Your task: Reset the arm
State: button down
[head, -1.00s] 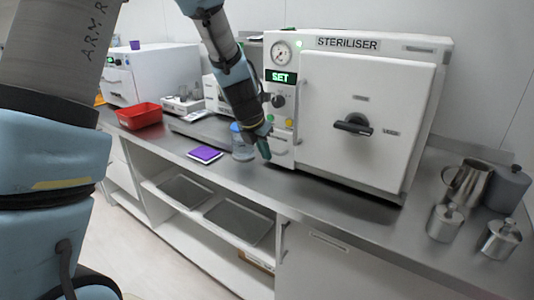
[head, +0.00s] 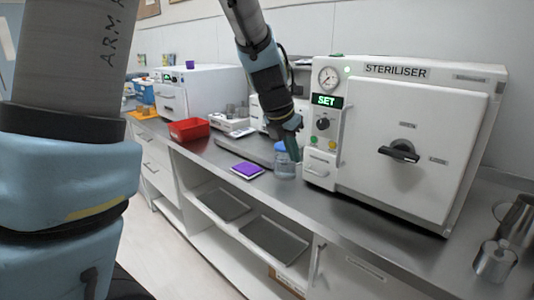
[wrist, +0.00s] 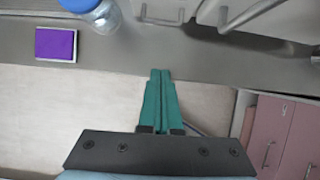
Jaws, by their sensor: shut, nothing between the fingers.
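My gripper (wrist: 160,77) has green fingers, closed together with nothing between them. In the wrist view it hangs over the front edge of the counter. In the head view my gripper (head: 298,158) points down just in front of the steriliser's left side, beside a blue-capped clear jar (head: 285,166). The jar also shows at the top of the wrist view (wrist: 108,18). The white steriliser (head: 410,120) has its door shut, a green SET display and a dark door handle.
A purple pad (head: 247,170) lies left of the jar. A red bin (head: 189,130) stands farther left, near a second white machine (head: 208,90). Metal canisters (head: 495,262) stand at the right. Trays (head: 275,241) lie on the shelf below the counter (head: 340,208).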

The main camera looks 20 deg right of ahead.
jog(key=s+a+f+m+y, duration=0.2)
jog(key=s+a+f+m, duration=0.1)
jog(key=a+m, duration=0.9)
jog(key=s+a+f+m+g+y, duration=0.1)
jog(key=s+a+f+m+y, duration=0.1)
jog(key=a+m, duration=1.1)
jog(key=s+a+f, duration=0.1)
jog(key=s+a, duration=0.1)
jog(key=a, duration=0.5)
jog(key=shift+f, duration=0.25)
jog(key=c, duration=1.6)
grip_release()
jog(key=shift+s+a, duration=0.1)
